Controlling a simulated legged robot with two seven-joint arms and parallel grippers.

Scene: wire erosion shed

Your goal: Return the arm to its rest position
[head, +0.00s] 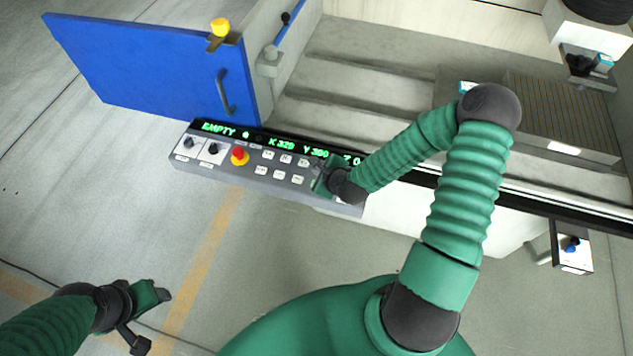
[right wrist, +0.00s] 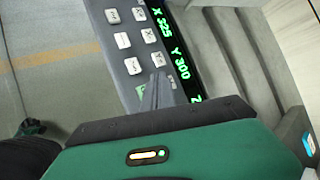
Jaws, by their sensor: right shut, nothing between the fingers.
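My right arm (head: 462,200) arches over the machine's front and bends down to the left. My right gripper (head: 322,172) is shut and empty at the right part of the control panel (head: 345,208), over its keys. In the right wrist view the closed fingers (right wrist: 157,92) point at the panel near a green key (right wrist: 141,90); I cannot tell whether they touch it. My left gripper (head: 152,318) hangs over the floor at the lower left, its fingers apart and empty.
The panel has a red stop button (head: 238,154), two knobs and a lit green display (head: 222,130) reading EMPTY. A blue door (head: 150,75) stands open at left. A ribbed block (head: 560,115) sits in the machine at right.

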